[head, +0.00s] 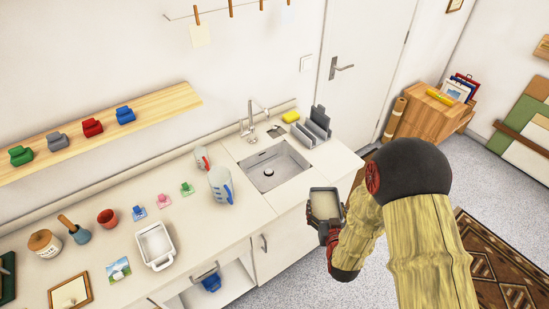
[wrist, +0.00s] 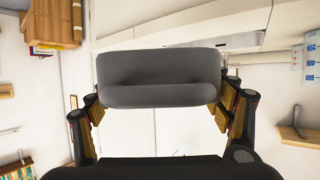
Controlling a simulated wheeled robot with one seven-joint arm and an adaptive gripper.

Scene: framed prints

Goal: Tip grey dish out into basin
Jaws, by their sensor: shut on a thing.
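The grey dish (head: 326,205) is held in my gripper (head: 325,229), in front of the counter's right end. In the head view it looks roughly level, with a pale inside; I cannot tell whether that is contents. In the wrist view the grey dish (wrist: 160,78) shows its side between the two fingers of my gripper (wrist: 162,115), which are shut on it. The basin (head: 272,168) is the steel sink set in the counter, left of and beyond the dish. The dish is apart from it, not above it.
A tap (head: 252,118) stands behind the basin. A grey rack (head: 313,127) and a yellow sponge (head: 290,116) are to its right rear. A large measuring jug (head: 220,184) and a smaller one (head: 202,158) stand left of it. A white dish (head: 155,245) sits farther left.

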